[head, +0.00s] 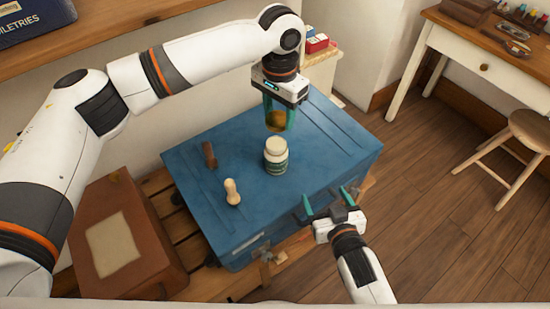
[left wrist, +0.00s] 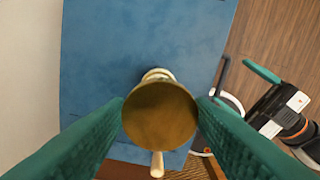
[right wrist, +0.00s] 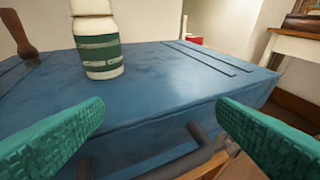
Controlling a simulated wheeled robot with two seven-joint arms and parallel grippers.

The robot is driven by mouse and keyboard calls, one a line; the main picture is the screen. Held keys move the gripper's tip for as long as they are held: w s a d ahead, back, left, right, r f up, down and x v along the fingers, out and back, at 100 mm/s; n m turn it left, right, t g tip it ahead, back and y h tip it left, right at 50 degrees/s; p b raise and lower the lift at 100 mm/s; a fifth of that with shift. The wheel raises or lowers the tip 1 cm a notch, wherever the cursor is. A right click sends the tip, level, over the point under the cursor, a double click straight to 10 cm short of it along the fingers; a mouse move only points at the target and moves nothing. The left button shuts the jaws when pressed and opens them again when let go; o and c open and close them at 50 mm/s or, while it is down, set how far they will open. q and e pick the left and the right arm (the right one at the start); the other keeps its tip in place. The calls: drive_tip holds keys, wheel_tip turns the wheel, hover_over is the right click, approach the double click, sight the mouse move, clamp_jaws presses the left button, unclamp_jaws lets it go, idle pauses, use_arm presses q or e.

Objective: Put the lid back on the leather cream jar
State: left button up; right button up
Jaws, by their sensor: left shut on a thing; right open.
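The jar (head: 276,158), cream-coloured with a green label, stands upright on the blue trunk (head: 330,150). It also shows in the right wrist view (right wrist: 99,50), its top cut off by the frame. My left gripper (head: 279,117) is shut on the round brass-coloured lid (head: 276,119) and holds it above the trunk, apart from the jar in the head view. In the left wrist view the lid (left wrist: 160,116) sits between both fingers and hides most of the jar (left wrist: 158,74). My right gripper (head: 330,200) is open and empty at the trunk's front edge.
A pale wooden knobbed tool (head: 232,192) and a dark brown wooden piece (head: 209,155) stand on the trunk left of the jar. A brown case (head: 150,235) lies at the left. The trunk's right part is clear. A desk (head: 480,60) and stool (head: 515,150) stand at right.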

use_arm(q)
drive_tip(key=shift+a, duration=0.25)
use_arm(e)
drive_tip(key=shift+w+a+r+n+t+y, duration=0.1)
drive_tip(key=shift+a+r+n+t+y, duration=0.3)
drive_tip(key=shift+a+y, duration=0.55)
drive_tip(key=shift+w+a+r+n+t+y, duration=0.1)
drive_tip(key=shift+a+r+n+t+y, duration=0.35)
drive_tip(key=shift+a, duration=0.85)
drive_tip(key=shift+a+r+n+t+y, duration=0.2)
drive_tip(key=shift+a+n+t+y, duration=0.2)
drive_tip(key=shift+a+y, duration=0.65)
drive_tip(key=shift+a, duration=0.1)
drive_tip(key=x, duration=1.2)
drive_tip(key=shift+c, duration=0.4)
drive_tip(key=c, duration=1.4)
use_arm(q)
hover_over(277, 142)
drive_tip(key=shift+f, duration=2.45)
drive_tip(key=shift+f, duration=0.9)
